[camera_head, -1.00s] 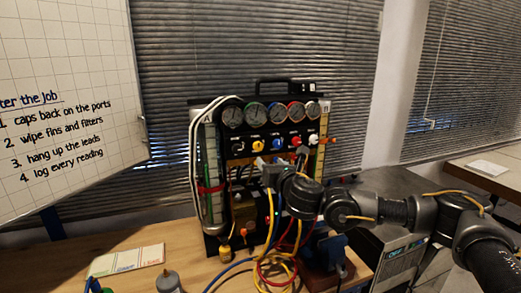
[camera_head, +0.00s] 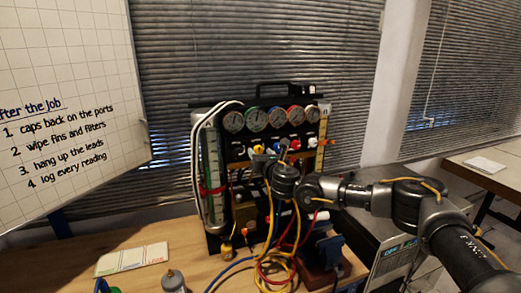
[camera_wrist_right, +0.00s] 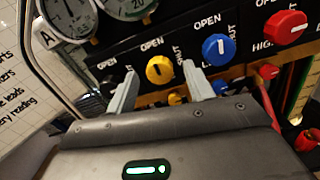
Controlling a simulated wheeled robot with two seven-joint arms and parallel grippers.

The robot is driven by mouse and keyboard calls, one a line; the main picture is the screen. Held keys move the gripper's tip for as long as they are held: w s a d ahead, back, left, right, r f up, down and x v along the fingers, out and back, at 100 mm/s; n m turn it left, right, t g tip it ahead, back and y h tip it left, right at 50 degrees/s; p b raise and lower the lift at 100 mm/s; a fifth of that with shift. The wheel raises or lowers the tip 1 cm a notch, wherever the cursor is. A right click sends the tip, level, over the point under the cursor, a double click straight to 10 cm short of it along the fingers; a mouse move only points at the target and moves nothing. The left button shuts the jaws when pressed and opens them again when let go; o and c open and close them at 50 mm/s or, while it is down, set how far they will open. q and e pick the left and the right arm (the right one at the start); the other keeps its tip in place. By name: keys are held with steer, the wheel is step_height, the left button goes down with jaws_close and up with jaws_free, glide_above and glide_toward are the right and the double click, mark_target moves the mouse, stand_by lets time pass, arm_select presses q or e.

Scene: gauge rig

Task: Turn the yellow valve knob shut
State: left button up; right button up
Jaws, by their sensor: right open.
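The yellow valve knob (camera_wrist_right: 160,70) is on the rig's black panel, with an OPEN label above it and a partly hidden label to its right. A dark mark runs across its face. In the head view the yellow knob (camera_head: 258,149) is partly behind my right gripper (camera_head: 266,157). In the wrist view my right gripper (camera_wrist_right: 160,76) is open, with one grey finger on each side of the yellow knob. Gaps show between the fingers and the knob; I cannot tell how deep the fingertips reach. My left gripper is out of view.
A blue knob (camera_wrist_right: 216,49) sits close right of the right finger, and a red knob (camera_wrist_right: 285,27) further right. Gauges (camera_head: 256,119) line the top. Yellow and red hoses (camera_head: 277,262) hang below.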

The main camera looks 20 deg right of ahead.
steer(key=shift+w, duration=0.25)
steer(key=shift+c, duration=0.4)
